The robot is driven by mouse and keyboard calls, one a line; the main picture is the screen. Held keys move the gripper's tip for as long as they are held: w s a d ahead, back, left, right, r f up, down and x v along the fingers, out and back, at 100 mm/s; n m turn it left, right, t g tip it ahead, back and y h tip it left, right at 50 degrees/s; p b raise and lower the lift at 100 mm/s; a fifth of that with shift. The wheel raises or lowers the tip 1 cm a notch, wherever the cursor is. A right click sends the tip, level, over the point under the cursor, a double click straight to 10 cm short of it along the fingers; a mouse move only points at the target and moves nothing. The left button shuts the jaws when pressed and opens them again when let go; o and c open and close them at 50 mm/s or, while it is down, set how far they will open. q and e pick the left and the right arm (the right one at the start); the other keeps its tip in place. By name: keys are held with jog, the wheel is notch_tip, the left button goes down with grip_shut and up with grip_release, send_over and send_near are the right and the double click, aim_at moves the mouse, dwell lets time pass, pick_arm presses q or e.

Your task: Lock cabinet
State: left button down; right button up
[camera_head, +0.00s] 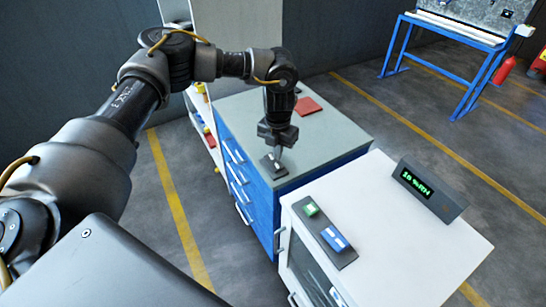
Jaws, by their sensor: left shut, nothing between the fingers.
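A blue drawer cabinet (265,196) with a grey-green top stands in the middle, its drawer handles facing left. A small dark block (272,167) with a light spot lies on its top near the front left edge. My left gripper (277,157) points down over this block, its fingers shut and empty; whether the tips touch it, I cannot tell. A white cabinet (420,245) with a glass-like front door stands nearer, at the right. Its top carries a dark panel with a green button (311,209) and a blue button (335,239). My right gripper is out of view.
A dark display (429,190) with green digits stands on the white cabinet. A red flat thing (307,107) lies farther back on the blue cabinet. A shelf unit stands behind at left. A blue-framed table (460,35) and red extinguisher (506,68) stand far right.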

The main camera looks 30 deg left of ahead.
aim_at(277, 166)
pick_arm(q)
notch_tip(277, 166, up, 4)
jog(key=shift+f+p, duration=0.15)
jog(key=shift+p, duration=1.05)
